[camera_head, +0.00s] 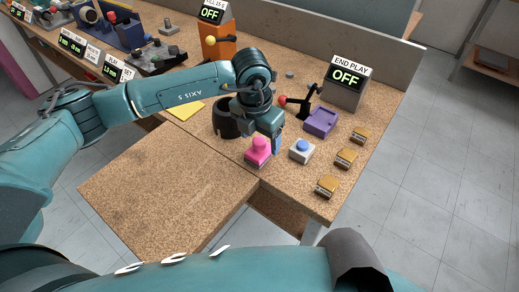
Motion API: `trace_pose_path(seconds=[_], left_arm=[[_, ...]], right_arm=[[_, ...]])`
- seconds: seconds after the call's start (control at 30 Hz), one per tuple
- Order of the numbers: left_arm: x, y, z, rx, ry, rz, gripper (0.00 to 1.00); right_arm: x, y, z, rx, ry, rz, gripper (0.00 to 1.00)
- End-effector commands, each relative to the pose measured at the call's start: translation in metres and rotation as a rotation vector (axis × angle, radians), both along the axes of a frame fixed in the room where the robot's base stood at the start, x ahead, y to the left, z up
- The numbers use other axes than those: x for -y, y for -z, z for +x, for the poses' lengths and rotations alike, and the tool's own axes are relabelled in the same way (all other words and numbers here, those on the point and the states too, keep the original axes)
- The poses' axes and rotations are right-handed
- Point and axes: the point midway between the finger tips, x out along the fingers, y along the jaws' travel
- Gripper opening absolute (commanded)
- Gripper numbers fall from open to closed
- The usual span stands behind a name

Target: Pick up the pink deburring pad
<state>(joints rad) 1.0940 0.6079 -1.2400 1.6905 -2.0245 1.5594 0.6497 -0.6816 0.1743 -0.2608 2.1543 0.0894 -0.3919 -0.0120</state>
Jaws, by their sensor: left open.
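The pink deburring pad (258,151), a pink block with a rounded knob on top and a grey lower edge, sits on the brown speckled worktop (240,174) near its front edge. My left gripper (270,139) reaches in from the left and points down, just above and behind the pad's knob. It is open. A blue finger shows just right of the knob; the other finger is hard to make out. I cannot tell whether the fingers touch the pad. My right gripper is not in view.
A white block with a blue knob (302,150) stands close to the right. Nearby are a purple tray (320,122), several gold-brown blocks (345,159), a black cup (226,122) and a grey box marked END PLAY (343,95). The lower worktop at front left is clear.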

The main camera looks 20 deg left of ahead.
Motion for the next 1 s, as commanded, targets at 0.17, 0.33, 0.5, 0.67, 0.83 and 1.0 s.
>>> trace_pose_path(seconds=[0.17,0.33,0.5,0.67,0.83,1.0], left_arm=[[0.001,0.028,0.0,-0.004,-0.002,0.001,0.71],[0.002,0.038,0.001,-0.001,0.0,-0.001,0.71],[0.001,0.039,0.001,-0.001,0.0,-0.001,0.71],[0.001,0.038,0.001,-0.001,0.0,0.0,0.59],[0.001,0.038,0.002,-0.001,0.0,0.0,0.46],[0.001,0.038,0.002,-0.001,0.0,0.0,0.32]], right_arm=[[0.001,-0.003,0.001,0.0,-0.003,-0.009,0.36],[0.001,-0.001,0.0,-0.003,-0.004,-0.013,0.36],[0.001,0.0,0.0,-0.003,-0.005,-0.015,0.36],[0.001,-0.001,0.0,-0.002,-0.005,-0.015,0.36],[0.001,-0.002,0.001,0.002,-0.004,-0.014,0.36],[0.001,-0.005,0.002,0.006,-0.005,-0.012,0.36]])
